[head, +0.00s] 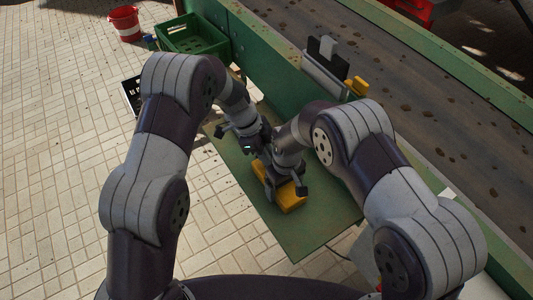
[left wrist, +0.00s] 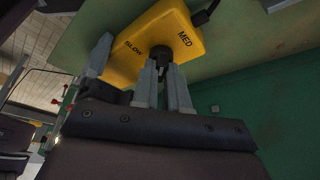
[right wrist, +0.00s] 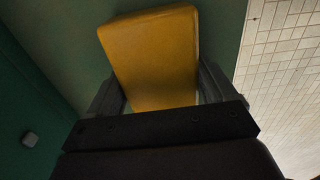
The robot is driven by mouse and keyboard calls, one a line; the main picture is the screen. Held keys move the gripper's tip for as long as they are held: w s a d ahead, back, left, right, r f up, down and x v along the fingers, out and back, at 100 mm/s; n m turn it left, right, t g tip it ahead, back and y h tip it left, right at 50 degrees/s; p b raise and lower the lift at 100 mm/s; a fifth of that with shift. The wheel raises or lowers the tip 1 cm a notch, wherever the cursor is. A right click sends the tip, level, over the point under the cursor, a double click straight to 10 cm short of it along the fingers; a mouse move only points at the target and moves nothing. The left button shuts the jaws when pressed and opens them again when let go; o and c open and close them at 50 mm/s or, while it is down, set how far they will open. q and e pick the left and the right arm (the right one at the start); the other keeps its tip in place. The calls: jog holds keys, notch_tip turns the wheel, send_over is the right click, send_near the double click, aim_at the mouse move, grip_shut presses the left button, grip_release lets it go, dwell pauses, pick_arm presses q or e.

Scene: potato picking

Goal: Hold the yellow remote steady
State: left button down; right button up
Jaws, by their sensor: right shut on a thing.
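The yellow remote (head: 291,197) is above the green table (head: 310,233) in the head view; I cannot tell if it touches it. My right gripper (head: 285,188) is shut on it, and its plain yellow face fills the space between the fingers in the right wrist view (right wrist: 155,60). In the left wrist view the remote (left wrist: 185,35) shows the words SLOW and MED and a black knob (left wrist: 160,53). My left gripper (left wrist: 161,68) has two grey fingertips close together at this knob. Whether they touch or grip it is hidden.
A green crate (head: 193,38) and a red bucket (head: 126,24) stand on the tiled floor at the upper left. A dirt-strewn conveyor belt (head: 420,85) runs along the right behind a green side wall. The near part of the table is clear.

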pick_arm(q)
jog(key=n, duration=0.2)
jog(key=n+t, duration=0.1)
jog(key=n, duration=0.1)
jog(key=shift+s+t, duration=0.15)
jog(key=shift+t, duration=0.15)
jog(key=c, duration=1.1)
grip_release()
jog(key=shift+c, duration=0.2)
jog(key=shift+s, duration=0.1)
